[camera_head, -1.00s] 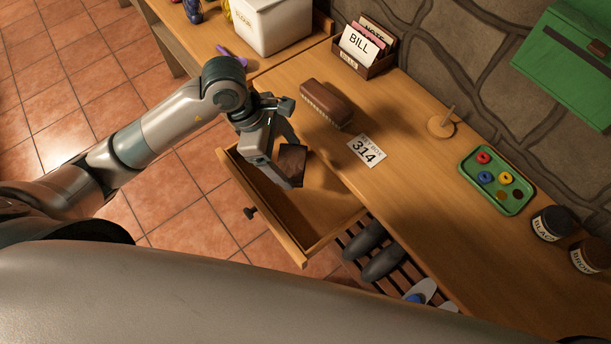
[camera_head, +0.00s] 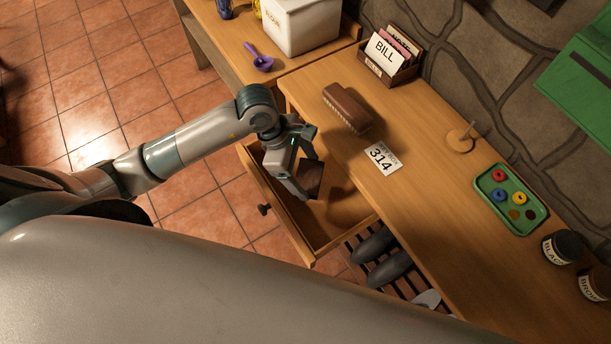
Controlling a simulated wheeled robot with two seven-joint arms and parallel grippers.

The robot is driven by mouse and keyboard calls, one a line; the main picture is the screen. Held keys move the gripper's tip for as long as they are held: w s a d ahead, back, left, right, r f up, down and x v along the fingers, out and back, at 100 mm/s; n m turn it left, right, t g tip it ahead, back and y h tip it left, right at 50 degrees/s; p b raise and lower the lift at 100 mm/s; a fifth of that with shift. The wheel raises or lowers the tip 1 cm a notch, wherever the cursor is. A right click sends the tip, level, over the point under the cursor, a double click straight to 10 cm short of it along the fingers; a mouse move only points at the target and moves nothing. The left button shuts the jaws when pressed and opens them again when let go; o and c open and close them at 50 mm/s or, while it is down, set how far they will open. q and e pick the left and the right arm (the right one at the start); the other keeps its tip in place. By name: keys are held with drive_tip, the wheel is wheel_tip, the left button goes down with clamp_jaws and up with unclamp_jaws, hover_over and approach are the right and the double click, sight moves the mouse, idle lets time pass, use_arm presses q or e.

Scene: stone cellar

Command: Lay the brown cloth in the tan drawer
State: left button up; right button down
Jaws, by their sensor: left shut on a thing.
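The tan drawer (camera_head: 316,227) is pulled open from under the wooden bench, with a dark knob (camera_head: 264,209) on its front. My left gripper (camera_head: 307,188) is over the open drawer, its fingers pointing down. It is shut on the brown cloth (camera_head: 313,176), a small dark brown piece partly covered by the fingers. I cannot tell whether the cloth touches the drawer floor. The visible part of the drawer holds nothing else. My right gripper is not in view.
On the bench are a brown brush (camera_head: 347,108), a 314 card (camera_head: 383,158), a card box (camera_head: 388,67), a green tray (camera_head: 511,213) and dark jars (camera_head: 562,247). Dark shoes (camera_head: 388,268) sit on a slatted rack beside the drawer.

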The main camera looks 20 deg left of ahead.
sight(302, 175)
use_arm(q)
drive_tip(key=shift+f, duration=0.1)
wheel_tip(302, 175, down, 3)
drive_tip(key=shift+s+r+p, duration=0.1)
drive_tip(key=shift+r+p, duration=0.1)
drive_tip(key=shift+p, duration=0.35)
drive_tip(key=shift+f, duration=0.45)
drive_tip(key=shift+f, duration=0.2)
drive_tip(key=o, duration=1)
drive_tip(key=shift+r, duration=0.1)
drive_tip(key=shift+r, duration=0.1)
